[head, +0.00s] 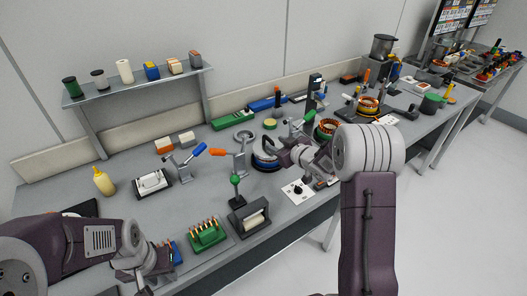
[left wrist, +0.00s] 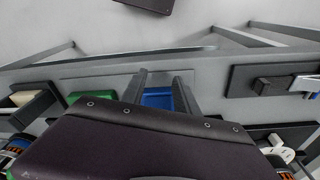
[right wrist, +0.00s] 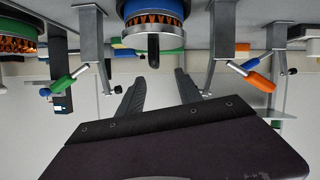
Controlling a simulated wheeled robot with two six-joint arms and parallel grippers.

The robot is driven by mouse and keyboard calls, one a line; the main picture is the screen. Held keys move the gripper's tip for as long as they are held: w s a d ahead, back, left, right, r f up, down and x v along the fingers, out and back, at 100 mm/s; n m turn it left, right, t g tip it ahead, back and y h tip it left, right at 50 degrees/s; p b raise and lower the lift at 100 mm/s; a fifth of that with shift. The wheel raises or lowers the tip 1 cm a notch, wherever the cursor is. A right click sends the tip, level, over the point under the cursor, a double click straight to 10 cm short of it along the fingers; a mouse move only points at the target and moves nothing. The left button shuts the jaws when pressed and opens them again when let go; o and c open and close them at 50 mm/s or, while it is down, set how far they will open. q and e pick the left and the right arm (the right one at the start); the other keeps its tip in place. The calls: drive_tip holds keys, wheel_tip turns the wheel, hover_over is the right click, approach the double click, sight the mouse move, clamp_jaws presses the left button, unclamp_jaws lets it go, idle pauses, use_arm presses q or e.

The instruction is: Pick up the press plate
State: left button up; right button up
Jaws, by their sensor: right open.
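In the head view, a blue and dark round part (head: 263,161) beside my right gripper appears to be the same piece, partly hidden by my arm. My right gripper (right wrist: 158,88) is open and empty, its fingers apart on either side of the handle's line. My left gripper (left wrist: 164,82) is open and empty near the table's front left, above a blue bin (left wrist: 158,100).
Lever clamps with green and orange handles (right wrist: 262,80) stand close on both sides of the stator. A green rack (head: 207,236) and a dark cradle with a cream roller (head: 250,219) stand at the front.

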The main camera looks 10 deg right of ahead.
sight(271, 142)
drive_tip(key=x, duration=0.3)
drive_tip(key=shift+w+d+f, duration=0.2)
drive_tip(key=shift+w+f, duration=0.05)
drive_tip(key=shift+w, duration=0.05)
drive_tip(key=shift+w+d+f, duration=0.1)
drive_tip(key=shift+w+f, duration=0.2)
drive_tip(key=shift+w, duration=0.1)
drive_tip(key=x, duration=0.4)
drive_tip(key=shift+w+f+p, duration=0.25)
drive_tip(key=shift+p, duration=0.15)
drive_tip(key=shift+s+r, duration=0.1)
clamp_jaws()
idle(0.4)
